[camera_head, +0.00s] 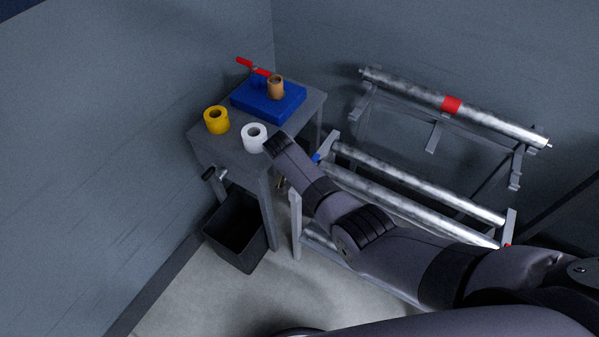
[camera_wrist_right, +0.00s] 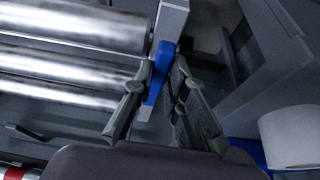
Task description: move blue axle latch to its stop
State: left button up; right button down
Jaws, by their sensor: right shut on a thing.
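The blue axle latch (camera_wrist_right: 157,75) is a small blue lever at the end of a grey frame post (camera_wrist_right: 172,18), beside the silver rollers. My right gripper (camera_wrist_right: 160,82) is shut on it, with a finger on each side of the blue piece. In the head view a bit of the latch (camera_head: 317,157) shows at the left end of the rollers, just past my right arm. That arm reaches in from the right and hides most of its gripper there. The latch's stop cannot be made out. My left gripper is in neither view.
A grey table (camera_head: 209,151) left of the rack holds a blue block (camera_head: 252,103), a white roll (camera_head: 254,137), a yellow roll (camera_head: 216,121) and a brown roll (camera_head: 276,87). A black bin (camera_head: 236,238) stands below. A red-banded roller (camera_head: 405,86) lies on the rear rack.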

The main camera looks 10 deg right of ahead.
jog(key=c, duration=1.6)
grip_release()
jog(key=v, duration=0.7)
jog(key=shift+r, duration=0.2)
jog(key=shift+s+a, duration=0.1)
